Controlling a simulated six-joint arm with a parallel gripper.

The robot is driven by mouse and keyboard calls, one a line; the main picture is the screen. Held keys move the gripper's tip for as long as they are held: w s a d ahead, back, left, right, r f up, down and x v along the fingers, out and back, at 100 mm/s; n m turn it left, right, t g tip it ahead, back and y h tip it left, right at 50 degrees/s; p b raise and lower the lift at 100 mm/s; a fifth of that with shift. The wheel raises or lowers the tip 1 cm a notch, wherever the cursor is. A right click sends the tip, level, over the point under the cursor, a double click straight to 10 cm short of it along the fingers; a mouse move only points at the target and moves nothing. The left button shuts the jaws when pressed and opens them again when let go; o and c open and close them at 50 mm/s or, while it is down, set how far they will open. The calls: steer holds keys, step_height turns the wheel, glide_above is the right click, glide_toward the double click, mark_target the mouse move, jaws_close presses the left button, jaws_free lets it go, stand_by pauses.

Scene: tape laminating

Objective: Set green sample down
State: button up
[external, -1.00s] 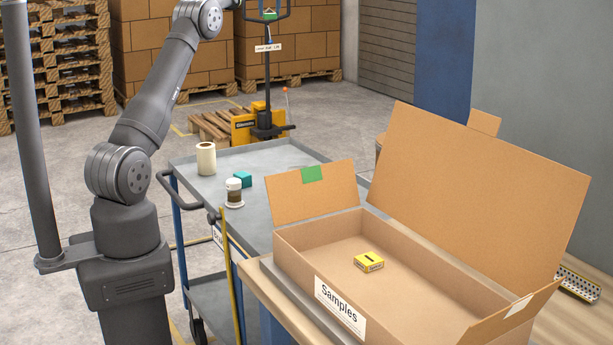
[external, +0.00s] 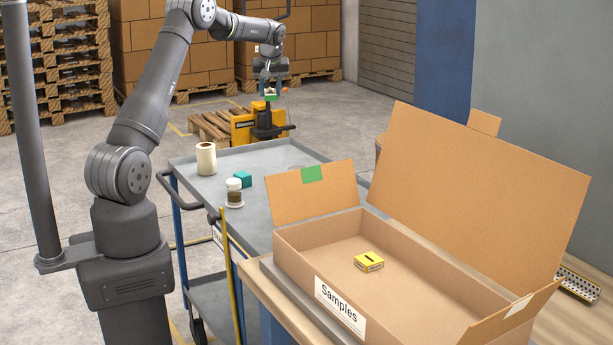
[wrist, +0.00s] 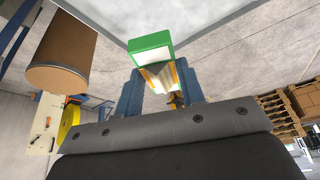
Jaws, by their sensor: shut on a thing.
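The green sample (external: 270,97) is a small green-and-white box. It hangs in the air, held by my gripper (external: 270,90), and looks small against the yellow pallet truck behind. In the wrist view the green sample (wrist: 151,46) is clamped between the two blue fingers of my gripper (wrist: 160,85), with its green face outward. The open cardboard box labelled Samples (external: 300,240) stands at the right, apart from the gripper. A yellow sample (external: 369,262) lies on its floor. A green patch (external: 312,174) marks the box's left flap.
A grey cart (external: 275,210) at centre carries a cream roll (external: 206,159), a teal block (external: 243,179) and a white-capped jar (external: 234,192). The box's raised flaps stand around it. The box floor beside the yellow sample is clear. A brown drum (wrist: 62,50) shows in the wrist view.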

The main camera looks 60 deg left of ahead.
step_height(320, 180, down, 14)
glide_toward(250, 163)
steer(key=shift+w+a+f, duration=0.15)
steer(key=shift+a+f, duration=0.25)
steer(key=shift+f, duration=0.05)
steer(key=shift+w+a+f, duration=0.2)
steer(key=shift+a+f, duration=0.2)
steer(key=shift+f, duration=1.95)
steer(key=shift+f, duration=0.1)
steer(key=o, duration=1)
steer(key=v, duration=1.2)
steer(key=shift+s+d, duration=0.1)
